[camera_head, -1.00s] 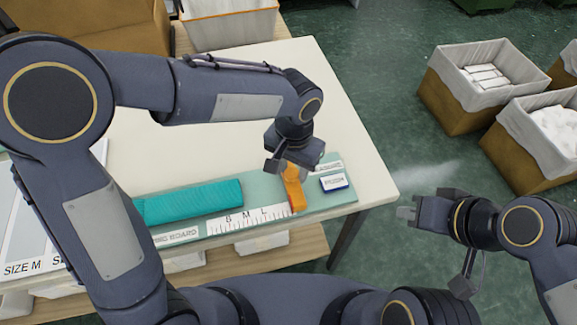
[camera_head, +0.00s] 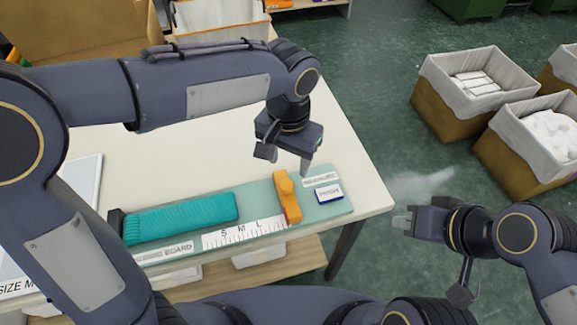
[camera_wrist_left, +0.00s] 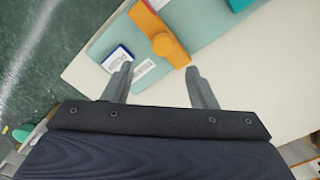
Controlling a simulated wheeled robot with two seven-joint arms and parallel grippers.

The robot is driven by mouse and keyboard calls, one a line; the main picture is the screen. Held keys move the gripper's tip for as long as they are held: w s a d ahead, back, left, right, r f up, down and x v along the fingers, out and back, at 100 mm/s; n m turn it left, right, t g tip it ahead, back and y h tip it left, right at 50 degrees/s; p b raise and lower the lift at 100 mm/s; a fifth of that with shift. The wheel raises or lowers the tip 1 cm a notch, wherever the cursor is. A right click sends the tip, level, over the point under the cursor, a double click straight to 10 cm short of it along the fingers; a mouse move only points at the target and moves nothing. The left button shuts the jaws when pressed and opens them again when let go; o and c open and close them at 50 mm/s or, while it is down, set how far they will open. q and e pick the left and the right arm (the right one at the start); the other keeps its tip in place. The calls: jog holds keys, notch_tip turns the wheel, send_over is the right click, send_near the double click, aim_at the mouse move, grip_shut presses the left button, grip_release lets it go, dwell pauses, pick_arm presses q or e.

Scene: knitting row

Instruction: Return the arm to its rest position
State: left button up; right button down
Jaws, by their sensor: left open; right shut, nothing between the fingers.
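My left gripper (camera_head: 290,160) is open and empty above the table, just behind the orange slider (camera_head: 287,197) on the green measuring board (camera_head: 335,207). The wrist view shows its two spread fingers (camera_wrist_left: 160,88) with the orange slider (camera_wrist_left: 160,40) beyond them, apart from both. A teal knitted piece (camera_head: 182,219) lies on the board, left of the slider, beside a white scale marked S, M, L. My right gripper (camera_head: 402,220) is shut and empty, off the table's right edge over the floor.
A small blue-and-white block (camera_head: 329,193) sits at the board's right end. The white table (camera_head: 358,170) is clear behind the board. Lined bins (camera_head: 450,110) with white goods stand on the green floor at right. A lined basket (camera_head: 215,25) stands behind the table.

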pick_arm(q)
jog(key=shift+a+r, duration=0.1)
jog(key=shift+r, duration=0.05)
dwell(0.4)
jog(key=s+a+r+n+t+h, duration=0.1)
jog(key=s+a+n+h, duration=0.15)
jog(key=a, duration=0.45)
jog(key=s+a+r+n+t+h, duration=0.1)
jog(key=s+a+r, duration=0.15)
jog(key=a, duration=0.55)
jog(key=s+a+f+n+t, duration=0.3)
jog(key=s+a+f+n, duration=0.1)
jog(key=s, duration=0.4)
jog(key=shift+s+a+t, duration=0.3)
jog(key=shift+s+a, duration=0.05)
jog(key=shift+a, duration=0.55)
